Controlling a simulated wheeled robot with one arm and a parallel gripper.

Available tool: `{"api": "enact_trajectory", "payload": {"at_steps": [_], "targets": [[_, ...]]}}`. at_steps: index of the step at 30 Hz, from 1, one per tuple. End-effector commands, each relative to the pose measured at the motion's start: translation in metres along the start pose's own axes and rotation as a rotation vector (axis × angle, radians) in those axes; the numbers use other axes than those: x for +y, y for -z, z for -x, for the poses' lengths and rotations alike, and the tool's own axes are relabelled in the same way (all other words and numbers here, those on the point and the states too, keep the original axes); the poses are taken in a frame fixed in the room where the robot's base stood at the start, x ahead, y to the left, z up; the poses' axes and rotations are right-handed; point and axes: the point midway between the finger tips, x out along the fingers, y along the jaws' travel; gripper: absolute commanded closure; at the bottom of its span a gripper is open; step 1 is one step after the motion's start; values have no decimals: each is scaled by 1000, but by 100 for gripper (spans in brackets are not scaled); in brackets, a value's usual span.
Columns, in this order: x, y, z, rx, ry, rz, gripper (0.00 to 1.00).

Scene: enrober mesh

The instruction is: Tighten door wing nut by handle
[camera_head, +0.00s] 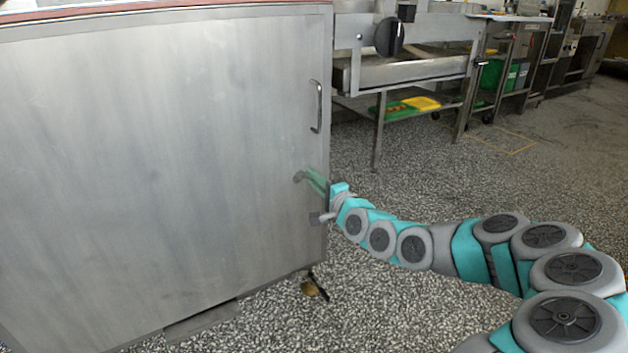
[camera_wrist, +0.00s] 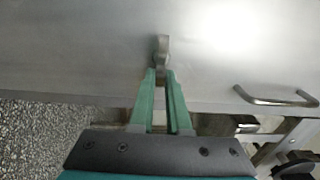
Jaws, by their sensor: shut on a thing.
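The wing nut (camera_wrist: 162,46) is a small grey metal piece on the front of the steel door (camera_head: 165,170), near the door's right edge. In the head view the wing nut (camera_head: 299,176) is small, at the tip of my fingers. My gripper (camera_wrist: 160,74) has green fingers that converge on the lower end of the wing nut and are shut on it. In the head view my gripper (camera_head: 308,178) reaches in from the right around the door's edge.
A bar handle (camera_head: 318,106) stands out from the door above the wing nut and also shows in the wrist view (camera_wrist: 275,99). A steel machine frame with a black knob (camera_head: 390,37) stands behind right. Speckled floor (camera_head: 420,170) lies clear between.

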Motion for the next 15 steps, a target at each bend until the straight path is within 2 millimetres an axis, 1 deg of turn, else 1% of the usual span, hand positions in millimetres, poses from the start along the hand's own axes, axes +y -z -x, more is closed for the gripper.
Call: {"api": "enact_trajectory", "payload": {"at_steps": [5,6,13,15], "targets": [[1,1,0,2,-1,-2,100],[1,1,0,2,-1,-2,82],[0,0,0,1,-1,0,56],[0,0,0,1,-1,0,55]]}}
